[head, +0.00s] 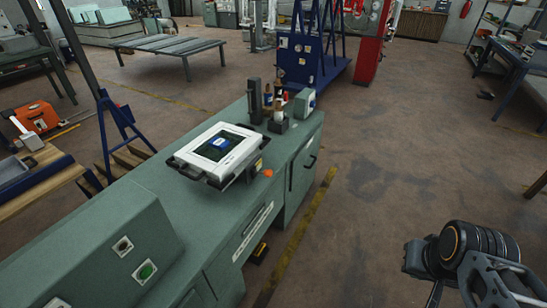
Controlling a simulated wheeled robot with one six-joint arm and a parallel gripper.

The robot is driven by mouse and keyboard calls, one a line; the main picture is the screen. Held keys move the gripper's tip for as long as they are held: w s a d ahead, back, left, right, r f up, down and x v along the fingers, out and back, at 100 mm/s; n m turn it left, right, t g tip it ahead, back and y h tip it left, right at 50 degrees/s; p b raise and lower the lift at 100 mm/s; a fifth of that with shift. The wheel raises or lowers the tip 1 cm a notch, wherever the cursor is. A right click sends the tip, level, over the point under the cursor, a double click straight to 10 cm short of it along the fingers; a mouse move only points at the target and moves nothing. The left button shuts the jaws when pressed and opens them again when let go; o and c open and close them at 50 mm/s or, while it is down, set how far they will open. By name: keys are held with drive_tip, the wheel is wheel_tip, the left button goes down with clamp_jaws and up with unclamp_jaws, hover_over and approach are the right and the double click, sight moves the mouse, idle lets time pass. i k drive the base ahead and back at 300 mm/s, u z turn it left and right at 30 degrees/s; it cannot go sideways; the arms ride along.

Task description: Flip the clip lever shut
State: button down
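A white frame (190,148) with black handles on its sides sits on the green workbench. A dark green board with a blue and white part (221,144) lies inside it. A small orange piece (267,173) shows at the frame's right side, low by the bench top. It may be the clip lever's tip; its position is too small to tell. The end of my arm (470,250), black and grey, is at the lower right, over the floor and well apart from the frame. It is cut off by the picture edge, and I cannot make out fingertips or anything held.
The green workbench (130,215) runs diagonally from lower left. Bottles and small holders (277,105) stand at its far end. A green box with buttons (120,255) stands at its near end. Open floor (385,170) lies between the bench and my arm.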

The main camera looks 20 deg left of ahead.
sight(268, 172)
drive_tip(key=u, duration=0.4)
drive_tip(key=i, duration=0.75)
drive_tip(key=u, duration=0.95)
drive_tip(key=i, duration=0.3)
drive_tip(key=u, duration=0.25)
